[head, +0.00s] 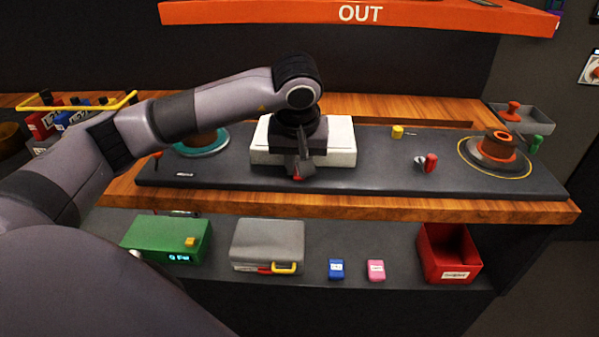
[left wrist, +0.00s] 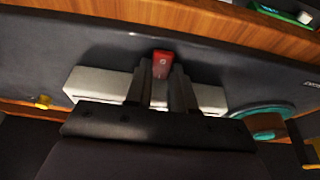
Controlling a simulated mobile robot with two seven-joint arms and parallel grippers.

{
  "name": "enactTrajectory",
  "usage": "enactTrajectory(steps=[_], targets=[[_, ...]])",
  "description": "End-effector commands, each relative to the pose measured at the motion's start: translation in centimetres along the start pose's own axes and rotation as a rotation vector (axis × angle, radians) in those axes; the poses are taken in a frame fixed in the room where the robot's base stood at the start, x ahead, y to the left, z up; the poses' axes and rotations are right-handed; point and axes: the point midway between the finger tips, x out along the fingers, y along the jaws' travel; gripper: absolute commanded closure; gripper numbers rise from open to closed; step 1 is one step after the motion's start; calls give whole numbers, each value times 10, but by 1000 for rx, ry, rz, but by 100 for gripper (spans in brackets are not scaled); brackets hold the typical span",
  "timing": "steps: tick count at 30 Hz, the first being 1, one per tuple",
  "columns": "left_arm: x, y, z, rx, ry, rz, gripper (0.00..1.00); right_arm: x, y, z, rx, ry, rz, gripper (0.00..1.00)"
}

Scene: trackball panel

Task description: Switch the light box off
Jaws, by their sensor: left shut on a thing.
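The light box (head: 342,140) is a low white box on the dark bench panel, partly hidden under my left wrist. It also shows behind my fingers in the left wrist view (left wrist: 88,84). A red switch (head: 297,178) is at its front edge. In the left wrist view the red switch (left wrist: 163,60) has a pale mark and sits between my fingertips. My left gripper (head: 299,168) points down in front of the box, its fingers (left wrist: 162,78) closed on the red switch. I cannot tell whether the box is lit. My right gripper is out of view.
On the panel (head: 380,181) are a teal disc (head: 212,149) at left, a yellow piece (head: 397,132), a red cylinder (head: 432,162) and an orange-topped trackball (head: 497,146) at right. The lower shelf holds a green device (head: 150,237), a grey case (head: 267,239) and a red bin (head: 430,262).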

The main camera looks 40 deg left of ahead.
Motion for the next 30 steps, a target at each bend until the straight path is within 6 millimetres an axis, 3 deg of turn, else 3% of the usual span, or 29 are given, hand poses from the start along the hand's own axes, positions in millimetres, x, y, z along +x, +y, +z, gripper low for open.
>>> enactTrajectory(steps=[1,4,19,20,21,30], targets=[[5,0,3,2,39,1,100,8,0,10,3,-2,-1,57],[3,0,4,2,94,2,100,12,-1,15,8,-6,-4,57],[-1,0,4,-1,148,1,100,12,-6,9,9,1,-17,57],[-1,0,4,-1,148,1,67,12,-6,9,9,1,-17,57],[-1,0,4,-1,147,1,54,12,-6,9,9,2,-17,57],[-2,0,4,-1,146,1,51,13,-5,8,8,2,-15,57]])
